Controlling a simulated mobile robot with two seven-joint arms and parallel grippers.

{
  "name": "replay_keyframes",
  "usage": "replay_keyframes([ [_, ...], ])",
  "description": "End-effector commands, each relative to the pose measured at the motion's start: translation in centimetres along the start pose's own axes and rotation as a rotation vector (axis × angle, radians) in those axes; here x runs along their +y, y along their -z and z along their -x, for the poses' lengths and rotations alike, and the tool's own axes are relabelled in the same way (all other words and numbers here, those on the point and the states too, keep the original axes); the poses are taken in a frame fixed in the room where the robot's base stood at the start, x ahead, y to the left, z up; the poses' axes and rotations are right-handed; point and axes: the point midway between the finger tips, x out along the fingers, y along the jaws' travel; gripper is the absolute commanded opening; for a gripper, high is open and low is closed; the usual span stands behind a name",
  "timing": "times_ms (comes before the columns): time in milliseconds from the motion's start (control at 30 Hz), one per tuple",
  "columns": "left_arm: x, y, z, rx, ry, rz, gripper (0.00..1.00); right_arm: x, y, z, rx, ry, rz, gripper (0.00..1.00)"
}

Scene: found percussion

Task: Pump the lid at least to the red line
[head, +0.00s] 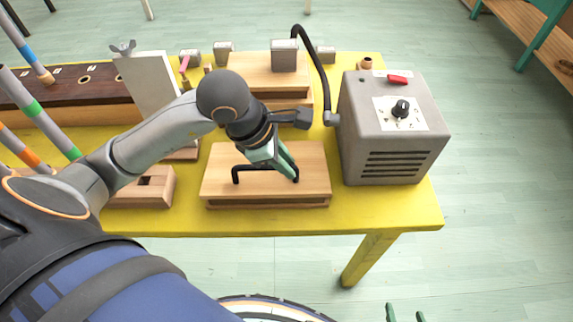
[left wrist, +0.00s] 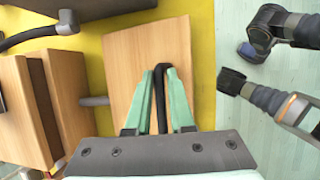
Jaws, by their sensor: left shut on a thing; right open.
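A wooden lid (head: 219,178) with a black bar handle (head: 237,174) lies near the front edge of the yellow table. It looks flat and low, with a thin wooden edge under its front. My left gripper (head: 281,165) is shut on the right part of the handle, above the lid. In the left wrist view, the green fingers close on both sides of the black handle (left wrist: 161,85) over the lid (left wrist: 125,60). My right gripper (head: 405,315) shows only its two fingertips at the bottom edge; they are apart and empty. No red line shows in either view.
A grey box (head: 390,140) with a red switch and a knob stands right of the lid. Behind are a stepped wooden block (head: 262,75) and a black curved tube (head: 316,62). A slotted wooden block (head: 145,190) stands left.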

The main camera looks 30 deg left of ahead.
Motion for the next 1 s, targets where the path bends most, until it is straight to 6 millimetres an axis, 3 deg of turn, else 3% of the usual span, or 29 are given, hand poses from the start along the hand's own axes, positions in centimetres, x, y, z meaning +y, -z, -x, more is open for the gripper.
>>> replay_keyframes([
  [367,0.2,-0.1,0.2,0.000,0.002,-0.002,0.00,0.0,0.1,0.1,0.000,0.000,0.000,0.77],
  [733,2.5,-0.7,1.7,0.001,-0.007,0.001,0.00,-0.1,0.7,0.6,0.000,0.000,0.000,0.77],
  [1000,2.9,-0.6,1.7,0.002,-0.009,0.004,0.00,-0.1,0.7,0.6,-0.001,0.000,0.000,0.77],
])
